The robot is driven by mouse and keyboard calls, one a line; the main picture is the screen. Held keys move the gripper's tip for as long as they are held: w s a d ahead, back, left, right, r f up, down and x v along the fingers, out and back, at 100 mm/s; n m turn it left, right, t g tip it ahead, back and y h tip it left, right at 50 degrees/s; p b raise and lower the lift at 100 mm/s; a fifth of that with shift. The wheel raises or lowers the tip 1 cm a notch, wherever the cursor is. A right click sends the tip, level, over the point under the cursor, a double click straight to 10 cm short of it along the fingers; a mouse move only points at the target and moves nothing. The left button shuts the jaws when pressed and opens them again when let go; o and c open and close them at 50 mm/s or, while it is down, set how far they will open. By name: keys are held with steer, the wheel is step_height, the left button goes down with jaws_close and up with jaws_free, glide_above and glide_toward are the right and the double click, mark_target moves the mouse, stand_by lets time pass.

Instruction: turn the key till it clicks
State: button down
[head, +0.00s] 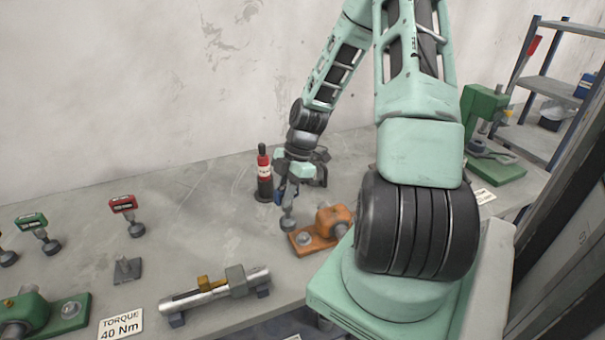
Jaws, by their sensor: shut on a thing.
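My gripper (289,184) is beyond the middle of the bench, pointing down, and is shut on a key with a blue part (279,196). Most of the key's upper part is hidden by the fingers. Its grey round lower end (288,223) shows below them, near the back left corner of an orange fixture (338,216). A grey bolt head (304,239) sits on the fixture's plate. I cannot tell whether the key touches the plate; its end appears apart from the bolt head.
A red-topped key (123,204) and a green-topped key (32,221) stand at the left. A clamped metal tube (208,291) and a "TORQUE 40 Nm" card (121,324) lie in front. A green fixture (488,110) stands at the right.

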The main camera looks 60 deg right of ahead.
steer(key=s+n, duration=0.1)
steer(key=s+d+r+n+p, duration=0.1)
steer(key=s+d+r+n+g, duration=0.1)
steer(key=s, duration=0.1)
steer(key=shift+d, duration=0.25)
steer(key=shift+a+r+p, duration=0.15)
steer(key=shift+r+p, duration=0.05)
steer(key=shift+p, duration=0.45)
steer(key=shift+f+b, duration=1.55)
steer(key=shift+f, duration=1.35)
steer(key=shift+p, duration=0.5)
steer(key=shift+f+b, duration=0.5)
steer(key=shift+f, duration=0.25)
steer(key=c, duration=2)
jaws_free()
jaws_close()
